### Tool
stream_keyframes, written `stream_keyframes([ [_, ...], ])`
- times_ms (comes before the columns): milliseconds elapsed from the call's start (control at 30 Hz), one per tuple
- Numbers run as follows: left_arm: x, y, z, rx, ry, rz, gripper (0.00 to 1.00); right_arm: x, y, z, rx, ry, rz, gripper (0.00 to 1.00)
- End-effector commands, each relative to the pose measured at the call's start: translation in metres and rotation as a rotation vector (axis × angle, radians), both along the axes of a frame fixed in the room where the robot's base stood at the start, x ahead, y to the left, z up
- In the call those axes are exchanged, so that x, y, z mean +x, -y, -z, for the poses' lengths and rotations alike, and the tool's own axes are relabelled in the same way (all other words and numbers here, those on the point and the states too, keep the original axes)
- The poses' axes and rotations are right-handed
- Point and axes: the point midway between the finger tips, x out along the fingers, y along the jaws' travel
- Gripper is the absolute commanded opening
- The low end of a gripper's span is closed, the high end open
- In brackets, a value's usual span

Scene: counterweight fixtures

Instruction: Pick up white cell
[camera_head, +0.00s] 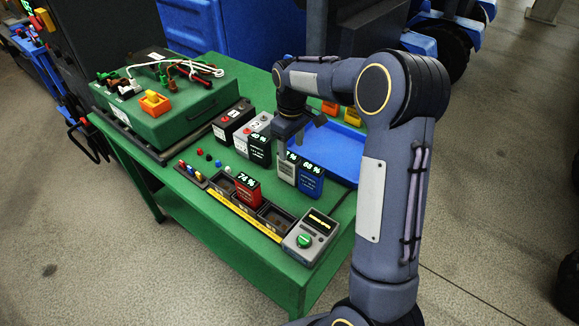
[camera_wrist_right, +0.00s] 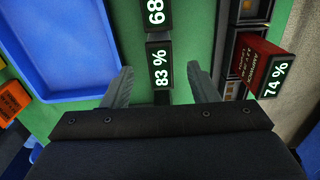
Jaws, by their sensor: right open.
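The white cell (camera_head: 286,171) stands upright on the green bench, just left of the blue cell (camera_head: 311,183). Its display is partly hidden behind my right gripper in the head view. My right gripper (camera_head: 303,130) is open above and behind it, pointing down. In the right wrist view my open fingers (camera_wrist_right: 158,76) lie on either side of the cell whose display (camera_wrist_right: 160,63) reads 83 %, apart from it. The neighbouring display (camera_wrist_right: 156,12) reads 68. My left gripper is not in view.
A blue tray (camera_head: 338,154) lies behind the cells. A red cell (camera_head: 246,190) reading 74 % stands in a slotted rack, with a grey device (camera_head: 310,238) at its right end. Black and white cells (camera_head: 240,122) and a green case (camera_head: 165,117) are at left.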

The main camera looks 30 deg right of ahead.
Motion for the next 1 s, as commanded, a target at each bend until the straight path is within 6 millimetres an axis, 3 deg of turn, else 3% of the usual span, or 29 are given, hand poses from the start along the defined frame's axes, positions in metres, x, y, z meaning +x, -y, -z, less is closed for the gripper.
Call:
stream_keyframes([
  [533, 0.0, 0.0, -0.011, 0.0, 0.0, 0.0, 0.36, 0.008, -0.001, 0.069, -0.002, -0.006, -0.002, 0.54],
  [867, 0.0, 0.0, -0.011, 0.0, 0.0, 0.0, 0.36, 0.008, -0.001, 0.077, -0.002, -0.002, -0.002, 0.54],
  [1000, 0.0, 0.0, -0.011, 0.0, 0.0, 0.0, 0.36, 0.008, -0.001, 0.077, -0.002, -0.001, -0.002, 0.35],
])
